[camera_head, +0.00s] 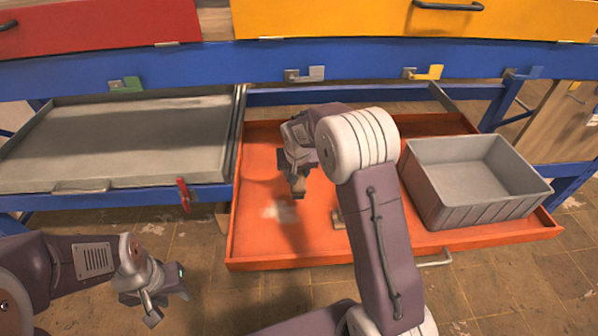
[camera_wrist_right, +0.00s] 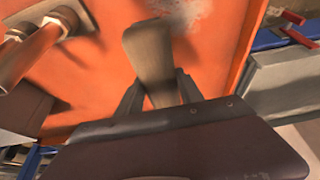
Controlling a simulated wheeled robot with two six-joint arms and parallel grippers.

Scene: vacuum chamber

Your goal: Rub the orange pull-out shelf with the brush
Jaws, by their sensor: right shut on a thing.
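The orange pull-out shelf (camera_head: 330,245) is out, below the blue beam, and fills much of the right wrist view (camera_wrist_right: 85,70). A whitish patch (camera_head: 278,212) marks its left part and shows at the top of the right wrist view (camera_wrist_right: 185,12). My right gripper (camera_head: 297,178) points down over the shelf's left part, shut on the brush (camera_wrist_right: 150,65). The brush's tan body (camera_head: 299,190) shows below the fingers, close to the patch; I cannot tell whether it touches the shelf. My left gripper (camera_head: 165,300) is open and empty, in front of the grey shelf.
A grey bin (camera_head: 430,200) stands on the orange shelf's right side. A brown object (camera_head: 339,218) is partly hidden behind my right arm. The grey pull-out shelf (camera_head: 110,145) is out at left, with a red latch (camera_head: 183,195) at its corner. Metal cylindrical parts (camera_wrist_right: 25,50) show in the wrist view.

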